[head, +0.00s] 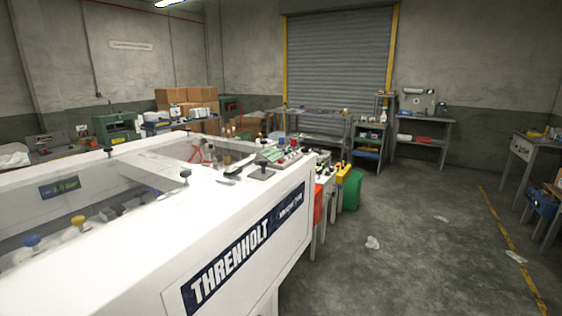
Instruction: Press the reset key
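A large white machine (142,258) marked THRENHOLT fills the left and lower part of the head view. A panel with small red, green and pale buttons (279,155) sits on top at its far right end. The reset key cannot be made out among these small controls. Neither of my grippers shows in the head view.
A green bin (352,190) and a red panel (318,204) stand just past the machine's far end. Workbenches (424,141) line the back wall beside a roller shutter (337,75). The concrete floor (420,250) at the right is mostly clear, with a few crumpled scraps (372,242).

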